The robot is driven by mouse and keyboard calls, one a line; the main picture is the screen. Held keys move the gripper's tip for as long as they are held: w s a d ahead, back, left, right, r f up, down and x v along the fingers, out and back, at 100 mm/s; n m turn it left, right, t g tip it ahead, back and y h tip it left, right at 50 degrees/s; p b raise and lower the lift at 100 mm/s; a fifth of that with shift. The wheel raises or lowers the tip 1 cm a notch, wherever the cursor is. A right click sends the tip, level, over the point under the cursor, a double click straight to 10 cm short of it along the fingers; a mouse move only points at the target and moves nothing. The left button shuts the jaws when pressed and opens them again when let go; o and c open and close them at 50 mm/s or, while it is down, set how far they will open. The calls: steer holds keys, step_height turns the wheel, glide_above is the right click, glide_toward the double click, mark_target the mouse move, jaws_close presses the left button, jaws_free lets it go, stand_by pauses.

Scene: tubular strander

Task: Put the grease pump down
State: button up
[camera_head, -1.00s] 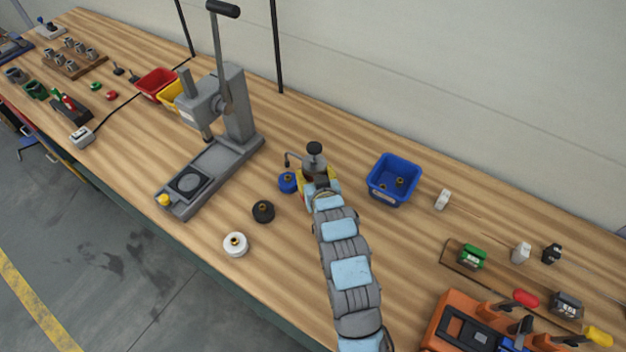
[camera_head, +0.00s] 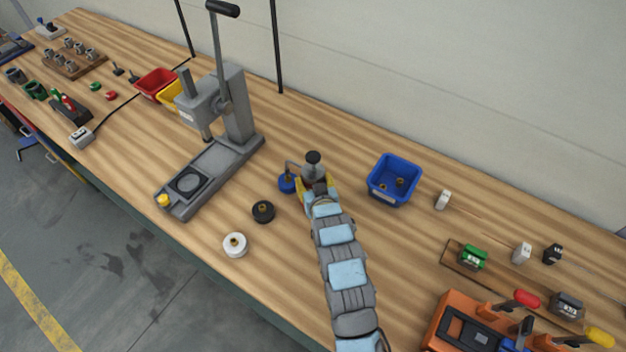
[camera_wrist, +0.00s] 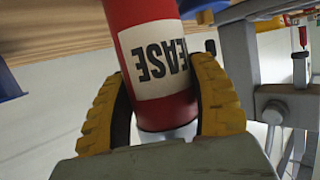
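The grease pump (camera_head: 313,170) has a grey head, a black knob on top and a thin spout pointing left. In the wrist view its red body (camera_wrist: 175,110) carries a white label with black letters, upside down in that picture. My gripper (camera_head: 318,190) has its yellow fingers on either side of the red body, shut on it. The pump looks upright. The spout's end is above or close to a blue round part (camera_head: 287,184). The pump's base is hidden, so I cannot tell whether it touches the bench.
The wooden bench (camera_head: 330,260) holds a black round part (camera_head: 263,211) and a white one (camera_head: 235,245) left of my arm. A grey lever press (camera_head: 235,110) stands to the left, a blue bin (camera_head: 394,180) to the right. Bare wood lies between pump and bin.

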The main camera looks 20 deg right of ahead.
steer(key=o, duration=0.4)
steer(key=shift+w+r, duration=0.1)
steer(key=shift+s+r, duration=0.25)
steer(key=shift+s, duration=0.15)
steer(key=shift+p+v, duration=0.4)
steer(key=shift+v, duration=5.2)
